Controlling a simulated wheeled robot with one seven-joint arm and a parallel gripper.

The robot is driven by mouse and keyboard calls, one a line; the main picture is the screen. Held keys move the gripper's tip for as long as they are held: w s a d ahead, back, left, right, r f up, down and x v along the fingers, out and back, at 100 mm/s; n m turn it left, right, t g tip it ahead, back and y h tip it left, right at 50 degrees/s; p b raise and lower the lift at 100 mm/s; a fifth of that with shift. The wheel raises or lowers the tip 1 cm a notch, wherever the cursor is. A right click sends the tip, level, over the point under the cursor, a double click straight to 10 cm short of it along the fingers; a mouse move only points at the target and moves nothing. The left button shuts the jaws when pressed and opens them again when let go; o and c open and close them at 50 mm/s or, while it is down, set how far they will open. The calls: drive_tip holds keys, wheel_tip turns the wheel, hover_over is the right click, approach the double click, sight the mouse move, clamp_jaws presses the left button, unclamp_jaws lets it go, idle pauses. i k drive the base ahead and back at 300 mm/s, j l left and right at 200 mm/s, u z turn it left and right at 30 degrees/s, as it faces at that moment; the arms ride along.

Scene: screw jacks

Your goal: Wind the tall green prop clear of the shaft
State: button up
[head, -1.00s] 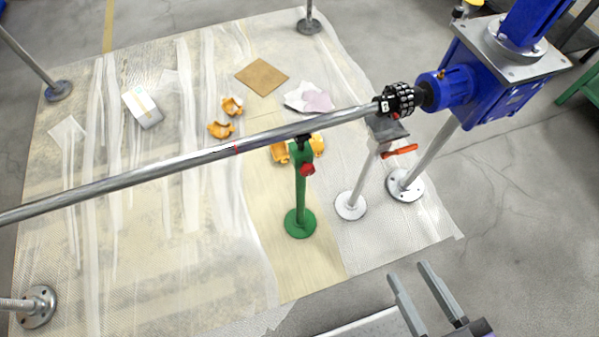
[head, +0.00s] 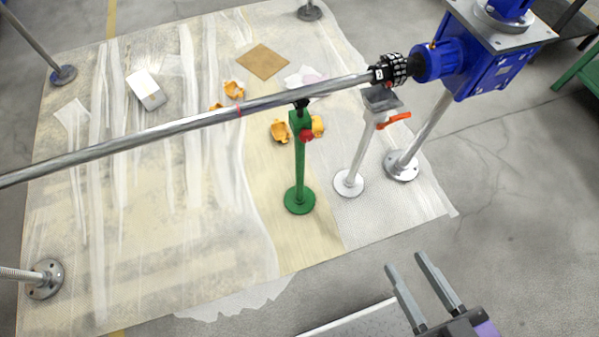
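The tall green prop (head: 300,165) stands upright on a round green base, with a red knob (head: 306,136) near its top. Its dark head (head: 301,104) is right under the long steel shaft (head: 170,128); I cannot tell whether they touch. The shaft runs across the view to a black coupling (head: 389,70) on a blue gearbox (head: 470,62). A shorter white prop (head: 357,152) with an orange-red handle (head: 395,120) stands to the right, near the coupling. My gripper (head: 408,262) is at the lower right, fingers apart and empty, well away from the green prop.
Orange pieces (head: 280,131) lie on the sheeting around the green prop. A brown square (head: 264,62) and a white box (head: 147,89) lie behind the shaft. A flanged post (head: 43,279) stands at the left. The floor near my gripper (head: 370,255) looks clear.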

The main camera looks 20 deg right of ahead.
sight(306, 136)
drive_tip(key=i+j, duration=0.15)
drive_tip(key=i, duration=0.3)
drive_tip(key=i+j, duration=0.15)
drive_tip(key=i, duration=0.3)
drive_tip(key=i+j, duration=0.2)
drive_tip(key=i, duration=0.3)
